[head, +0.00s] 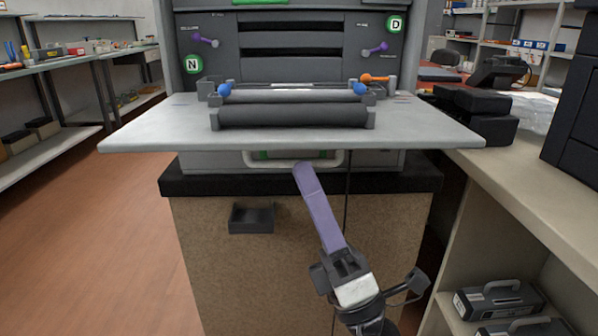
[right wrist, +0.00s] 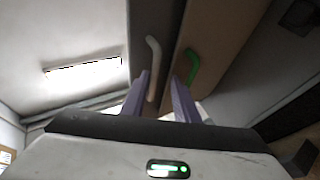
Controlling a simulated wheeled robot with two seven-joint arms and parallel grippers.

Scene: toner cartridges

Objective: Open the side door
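A grey printer (head: 297,60) stands with a wide light-grey flap (head: 150,135) folded out level at its front; I cannot tell which panel is the side door. A white handle (head: 335,160) shows just below the flap edge, with a green part (head: 262,155) behind it. My right gripper (head: 303,168) reaches up to the white handle. In the right wrist view its purple fingers (right wrist: 163,98) stand apart, open, with the white handle (right wrist: 153,62) running between them. A green handle (right wrist: 193,66) shows beyond the right finger. My left gripper is out of view.
A small dark tray (head: 252,218) sticks out of the brown cabinet (head: 225,275). A counter (head: 500,185) stands close at the right. Open floor (head: 110,230) lies at the left.

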